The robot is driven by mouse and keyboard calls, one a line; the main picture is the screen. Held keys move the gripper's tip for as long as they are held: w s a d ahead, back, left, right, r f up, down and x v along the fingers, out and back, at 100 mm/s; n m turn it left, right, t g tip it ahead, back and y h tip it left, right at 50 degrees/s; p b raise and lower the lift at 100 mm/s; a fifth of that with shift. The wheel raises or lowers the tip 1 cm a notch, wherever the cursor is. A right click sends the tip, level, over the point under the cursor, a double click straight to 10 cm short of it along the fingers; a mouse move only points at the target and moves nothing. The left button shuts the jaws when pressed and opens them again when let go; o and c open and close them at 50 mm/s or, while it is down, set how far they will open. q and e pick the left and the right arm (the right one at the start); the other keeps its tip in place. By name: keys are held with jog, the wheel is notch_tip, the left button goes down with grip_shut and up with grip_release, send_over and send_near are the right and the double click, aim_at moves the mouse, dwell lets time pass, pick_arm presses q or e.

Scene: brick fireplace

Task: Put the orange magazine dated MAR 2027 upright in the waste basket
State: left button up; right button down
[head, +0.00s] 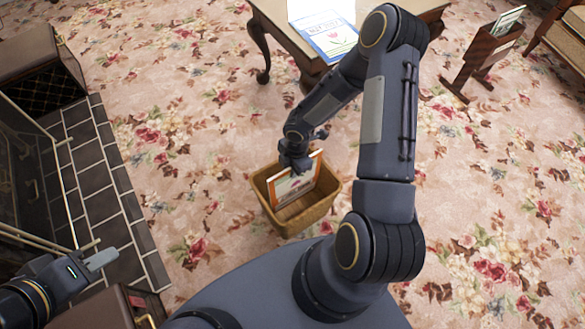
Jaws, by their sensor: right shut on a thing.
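A magazine (288,188) with orange edges and a pale cover stands roughly upright, slightly tilted, with its lower part inside the waste basket (288,229). The basket is tan, square and open-topped, and stands on the carpet. Whether the magazine touches the basket floor is hidden, and its date is too small to read. My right gripper (300,168) is shut on the magazine's top edge, above the basket. My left gripper (103,258) is at the lower left, away from the basket; its fingers look close together, but their gap is not clear.
A wooden table (270,10) with a blue and white magazine (325,30) stands at the top. A wooden magazine rack (485,50) is at the upper right. The tiled hearth (95,180) lies left. A brown case (100,310) is at lower left. Flowered carpet surrounds the basket.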

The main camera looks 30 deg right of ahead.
jog(key=c, duration=1.5)
grip_release()
jog(key=r+p, duration=0.1)
jog(key=r, duration=0.1)
jog(key=r+p, duration=0.1)
jog(key=r, duration=0.1)
jog(key=r+p, duration=0.1)
jog(key=r, duration=0.2)
jog(key=shift+d+r, duration=0.1)
jog(key=shift+d, duration=0.25)
jog(key=shift+r, duration=0.3)
